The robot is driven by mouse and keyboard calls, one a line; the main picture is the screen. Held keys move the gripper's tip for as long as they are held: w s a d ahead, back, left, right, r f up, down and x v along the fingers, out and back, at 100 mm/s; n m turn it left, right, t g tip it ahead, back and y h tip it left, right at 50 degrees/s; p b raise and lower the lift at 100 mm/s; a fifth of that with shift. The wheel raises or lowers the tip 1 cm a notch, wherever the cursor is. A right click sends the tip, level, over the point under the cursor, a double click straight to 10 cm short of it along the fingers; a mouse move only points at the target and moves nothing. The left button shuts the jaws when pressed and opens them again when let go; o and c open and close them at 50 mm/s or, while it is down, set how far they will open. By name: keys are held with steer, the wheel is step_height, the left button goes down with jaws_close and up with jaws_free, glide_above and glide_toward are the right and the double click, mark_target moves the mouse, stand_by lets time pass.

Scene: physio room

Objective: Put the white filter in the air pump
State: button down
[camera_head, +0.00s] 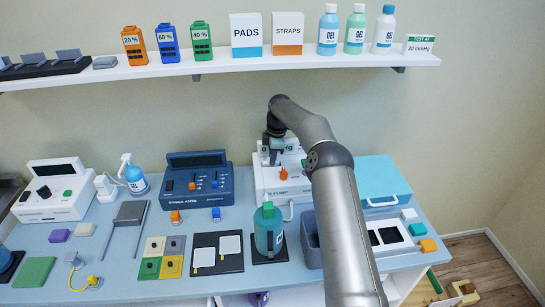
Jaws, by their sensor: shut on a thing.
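The air pump (265,187) is the white device at the back of the table, with an orange knob on its front. My gripper (271,156) is over the rear top of the pump, partly hidden by my own wrist. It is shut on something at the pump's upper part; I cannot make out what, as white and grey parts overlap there. I cannot tell whether this white block is the white filter.
My arm crosses the right half of the table. A green-capped bottle (268,232) stands in front of the pump. A blue stimulator (198,180) is left, a blue case (369,180) right. A grey bin (310,240) is beside my arm. A shelf (220,66) hangs above.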

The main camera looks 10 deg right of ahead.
steer(key=c, duration=0.9)
jaws_free()
steer(key=shift+o, duration=0.2)
steer(key=shift+r, duration=0.1)
steer(key=shift+r+p, duration=0.4)
steer(key=shift+r, duration=3.05)
